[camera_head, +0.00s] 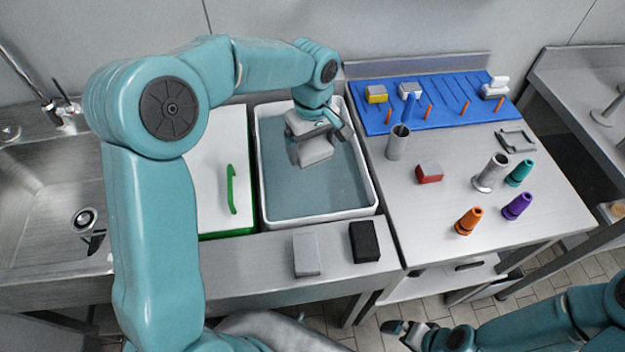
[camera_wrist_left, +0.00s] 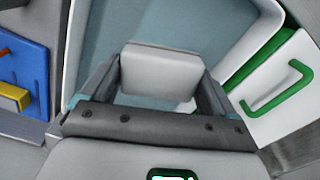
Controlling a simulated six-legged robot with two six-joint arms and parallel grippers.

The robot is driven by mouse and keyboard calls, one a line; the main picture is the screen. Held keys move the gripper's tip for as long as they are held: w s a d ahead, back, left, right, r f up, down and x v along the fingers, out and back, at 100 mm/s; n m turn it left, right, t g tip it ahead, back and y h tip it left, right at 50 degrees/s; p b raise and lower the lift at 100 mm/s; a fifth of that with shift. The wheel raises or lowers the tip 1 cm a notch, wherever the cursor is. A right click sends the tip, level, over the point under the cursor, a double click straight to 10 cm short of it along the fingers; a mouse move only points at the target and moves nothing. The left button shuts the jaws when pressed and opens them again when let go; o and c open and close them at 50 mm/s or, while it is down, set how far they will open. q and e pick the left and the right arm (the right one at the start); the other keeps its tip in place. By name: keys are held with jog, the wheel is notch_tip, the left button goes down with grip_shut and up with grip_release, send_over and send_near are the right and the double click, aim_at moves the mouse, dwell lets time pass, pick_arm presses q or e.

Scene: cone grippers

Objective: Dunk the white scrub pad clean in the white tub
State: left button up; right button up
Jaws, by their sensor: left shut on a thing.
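My left gripper (camera_head: 316,136) is over the white tub (camera_head: 374,190), which holds grey-blue water (camera_head: 325,190). It is shut on a pale, blocky scrub pad (camera_head: 314,152). In the left wrist view the pad (camera_wrist_left: 160,72) sits between the two fingers, with the water behind it. The pad looks whitish-grey, and I cannot tell whether its underside touches the water. My right gripper (camera_head: 405,331) is low at the bottom right of the head view, off the counter; its jaws are too small to read.
A light grey block (camera_head: 306,253) and a black block (camera_head: 365,242) lie in front of the tub. A white board with a green handle (camera_head: 232,190) is left of it. Right are a metal cup (camera_head: 398,142), red block (camera_head: 429,172), cones (camera_head: 468,220) and blue mat (camera_head: 445,110).

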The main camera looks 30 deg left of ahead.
aim_at(312, 147)
pick_arm(q)
notch_tip(312, 147, up, 4)
jog(key=p, duration=0.3)
jog(key=shift+r, duration=0.15)
jog(key=shift+s, duration=0.15)
dwell(0.7)
